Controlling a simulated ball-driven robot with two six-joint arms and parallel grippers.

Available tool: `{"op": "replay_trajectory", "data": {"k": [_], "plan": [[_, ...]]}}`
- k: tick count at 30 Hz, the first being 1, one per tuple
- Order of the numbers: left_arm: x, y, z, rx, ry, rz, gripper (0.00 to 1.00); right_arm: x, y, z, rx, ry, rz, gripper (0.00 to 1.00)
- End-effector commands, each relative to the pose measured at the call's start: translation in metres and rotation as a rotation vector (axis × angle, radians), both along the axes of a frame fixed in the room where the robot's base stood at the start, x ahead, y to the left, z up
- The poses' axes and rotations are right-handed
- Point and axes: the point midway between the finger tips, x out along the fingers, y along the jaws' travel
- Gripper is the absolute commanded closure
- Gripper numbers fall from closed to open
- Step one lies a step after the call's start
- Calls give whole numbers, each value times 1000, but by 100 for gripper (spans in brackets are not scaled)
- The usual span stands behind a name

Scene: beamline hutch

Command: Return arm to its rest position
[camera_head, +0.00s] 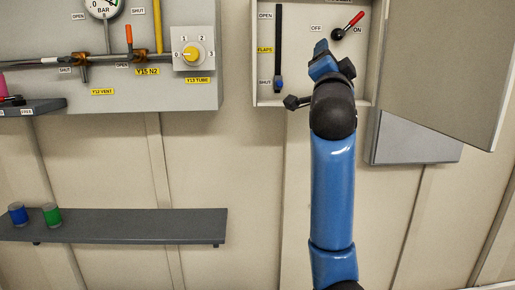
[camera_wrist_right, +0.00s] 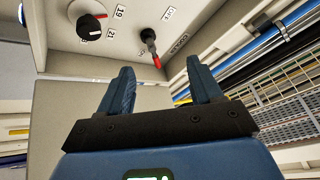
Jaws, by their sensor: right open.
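My right arm reaches up from the bottom of the head view. Its blue gripper (camera_head: 322,50) is in front of an open wall cabinet (camera_head: 295,98). In the right wrist view the gripper (camera_wrist_right: 161,84) is open, with nothing between its fingers. A rotary switch with a red-tipped lever (camera_head: 347,26) sits in the cabinet, its lever tilted up toward ON. The lever (camera_wrist_right: 151,48) also shows beyond the fingers in the wrist view, apart from them. My left gripper is not in view.
The cabinet door (camera_head: 450,70) hangs open on the right. A FLAPS slider (camera_head: 278,84) sits low by SHUT. A black knob (camera_wrist_right: 91,27) shows in the wrist view. A gas panel (camera_head: 130,90) is at left, above a shelf (camera_head: 140,226) with blue and green cans.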

Motion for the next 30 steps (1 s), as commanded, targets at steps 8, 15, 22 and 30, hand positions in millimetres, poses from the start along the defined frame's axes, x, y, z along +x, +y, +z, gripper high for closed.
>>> {"op": "replay_trajectory", "data": {"k": [8, 15, 22, 30], "plan": [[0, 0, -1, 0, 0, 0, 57, -4, 22, -67, -305, -106, -35, 35], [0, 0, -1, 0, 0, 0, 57, -20, 30, -170, -517, -149, -76, 35], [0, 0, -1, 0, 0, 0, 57, -54, 26, -272, -658, -151, -110, 35], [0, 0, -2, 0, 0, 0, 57, -114, 13, -380, -764, -106, -136, 35]]}}
